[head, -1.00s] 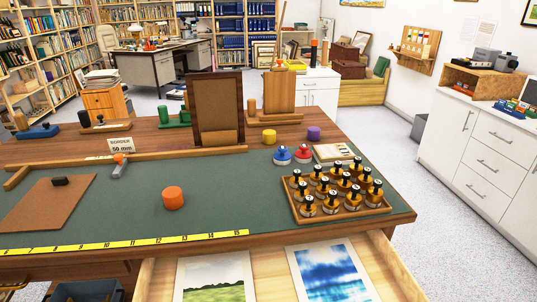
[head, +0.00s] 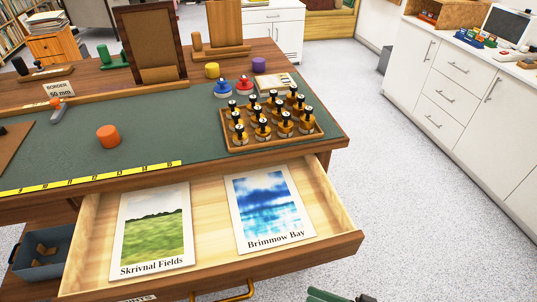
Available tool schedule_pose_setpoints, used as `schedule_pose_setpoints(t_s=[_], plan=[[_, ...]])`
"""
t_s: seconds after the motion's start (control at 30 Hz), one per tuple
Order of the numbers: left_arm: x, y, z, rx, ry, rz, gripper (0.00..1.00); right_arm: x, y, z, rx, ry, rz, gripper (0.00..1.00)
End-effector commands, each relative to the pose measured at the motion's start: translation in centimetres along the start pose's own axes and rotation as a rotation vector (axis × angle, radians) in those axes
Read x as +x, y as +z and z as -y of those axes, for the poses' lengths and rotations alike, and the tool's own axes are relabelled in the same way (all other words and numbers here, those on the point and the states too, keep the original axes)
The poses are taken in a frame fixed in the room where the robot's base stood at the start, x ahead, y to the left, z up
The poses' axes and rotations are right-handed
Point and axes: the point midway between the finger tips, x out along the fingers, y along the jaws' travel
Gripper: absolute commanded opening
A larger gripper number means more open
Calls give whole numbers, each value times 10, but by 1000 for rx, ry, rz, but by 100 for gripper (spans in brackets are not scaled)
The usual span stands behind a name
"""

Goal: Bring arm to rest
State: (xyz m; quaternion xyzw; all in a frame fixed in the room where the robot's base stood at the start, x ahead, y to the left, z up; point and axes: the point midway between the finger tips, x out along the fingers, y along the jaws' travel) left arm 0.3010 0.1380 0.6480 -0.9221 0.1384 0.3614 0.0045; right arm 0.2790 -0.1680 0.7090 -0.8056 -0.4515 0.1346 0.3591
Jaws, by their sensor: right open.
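My right gripper (head: 342,297) just enters the head view at the bottom edge, in front of the open drawer (head: 345,243). Only a green and dark piece of it shows, and it touches nothing that I can see. My left gripper is out of view. The drawer holds two prints lying flat, apart from each other. On the left is a green field print labelled Skrivnal Fields (head: 152,232). On the right is a blue water print labelled Brimmow Bay (head: 268,208).
The workbench's green mat (head: 165,135) carries an orange cylinder (head: 108,136), a yellow ruler (head: 90,177) and a wooden tray (head: 270,143) of several black-knobbed pieces. An upright frame (head: 151,40) stands behind. White cabinets (head: 455,80) stand at right, with clear floor between.

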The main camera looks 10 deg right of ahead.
Motion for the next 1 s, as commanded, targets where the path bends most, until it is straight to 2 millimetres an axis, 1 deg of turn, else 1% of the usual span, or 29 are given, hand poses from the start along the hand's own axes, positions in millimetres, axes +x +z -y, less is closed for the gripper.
schedule_pose_setpoints(t_s=[0.03,0.1,0.2,0.3,0.37,0.5,0.57,0.77,0.8,0.83,1.0], plan=[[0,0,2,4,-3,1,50,15,2,-4,-49,66,-31,45],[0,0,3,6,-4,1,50,31,3,-13,-124,175,-53,45],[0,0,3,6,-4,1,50,48,5,-27,-219,339,-53,45],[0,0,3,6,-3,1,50,56,7,-38,-296,501,-14,45],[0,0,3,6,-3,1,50,58,10,-44,-330,591,26,45],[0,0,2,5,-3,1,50,54,19,-52,-381,761,158,45],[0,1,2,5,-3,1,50,50,24,-52,-393,814,221,45],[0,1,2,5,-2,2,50,34,42,-46,-401,919,440,45],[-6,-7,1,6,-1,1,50,31,39,-39,-401,928,470,45],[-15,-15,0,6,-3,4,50,30,30,-32,-405,931,468,45],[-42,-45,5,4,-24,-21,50,22,6,-11,-407,954,459,45]])
